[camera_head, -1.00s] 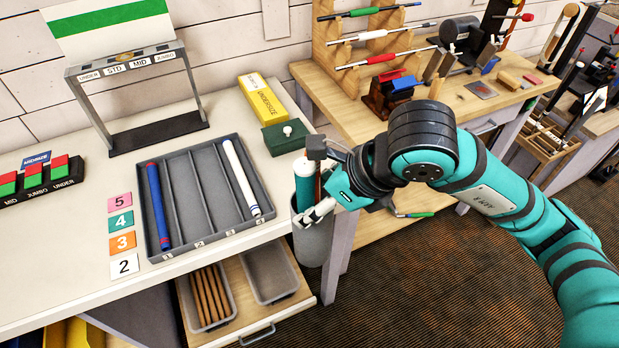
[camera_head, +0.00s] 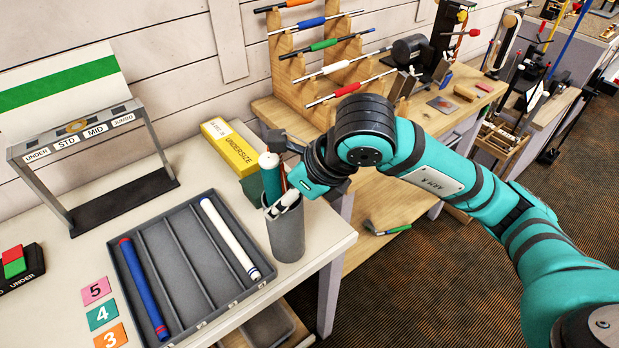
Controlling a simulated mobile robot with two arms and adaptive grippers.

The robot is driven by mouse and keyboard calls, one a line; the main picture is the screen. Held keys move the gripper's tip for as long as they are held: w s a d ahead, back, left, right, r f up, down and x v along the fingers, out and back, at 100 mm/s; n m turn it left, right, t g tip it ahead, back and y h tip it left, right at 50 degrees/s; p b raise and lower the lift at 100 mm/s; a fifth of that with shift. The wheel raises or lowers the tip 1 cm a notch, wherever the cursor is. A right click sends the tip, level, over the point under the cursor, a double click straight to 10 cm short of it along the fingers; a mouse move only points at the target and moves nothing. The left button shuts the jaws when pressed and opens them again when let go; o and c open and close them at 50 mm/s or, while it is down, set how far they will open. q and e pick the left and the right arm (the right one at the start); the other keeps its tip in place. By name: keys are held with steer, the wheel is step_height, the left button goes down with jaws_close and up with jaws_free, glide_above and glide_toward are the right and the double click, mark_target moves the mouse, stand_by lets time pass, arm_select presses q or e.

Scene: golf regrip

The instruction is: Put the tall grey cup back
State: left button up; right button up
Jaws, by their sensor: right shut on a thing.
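The tall grey cup (camera_head: 287,237) is upright at the right front corner of the white table. I cannot tell whether its base touches the tabletop. A teal cylinder with a white top (camera_head: 269,176) sticks up out of its mouth. My right gripper (camera_head: 281,203) is shut on the cup at its rim, reaching in from the right, and its fingers partly cover the cup's mouth. My left gripper is not in view.
A grey divided tray (camera_head: 168,258) with a blue grip and a white grip lies left of the cup. A yellow box (camera_head: 230,147) stands behind. Numbered cards (camera_head: 102,315) lie at the front left. A wooden bench (camera_head: 385,200) stands right, beyond a gap.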

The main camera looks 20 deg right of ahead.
steer(key=w+d+f+p, duration=0.3)
steer(key=w+d+f, duration=0.1)
steer(key=w+d, duration=0.2)
steer(key=shift+w+f+p, duration=0.2)
steer(key=shift+f+p, duration=0.05)
steer(key=shift+p, duration=0.1)
steer(key=o, duration=1.5)
steer(key=shift+d, duration=0.1)
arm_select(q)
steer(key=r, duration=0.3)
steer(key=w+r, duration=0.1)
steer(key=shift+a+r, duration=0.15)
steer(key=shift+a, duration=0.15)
arm_select(e)
steer(key=shift+o, duration=0.2)
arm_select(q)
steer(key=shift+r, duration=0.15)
arm_select(e)
steer(key=shift+r, duration=0.15)
arm_select(q)
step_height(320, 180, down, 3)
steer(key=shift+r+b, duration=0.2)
steer(key=shift+b, duration=0.95)
arm_select(e)
steer(key=v, duration=1.2)
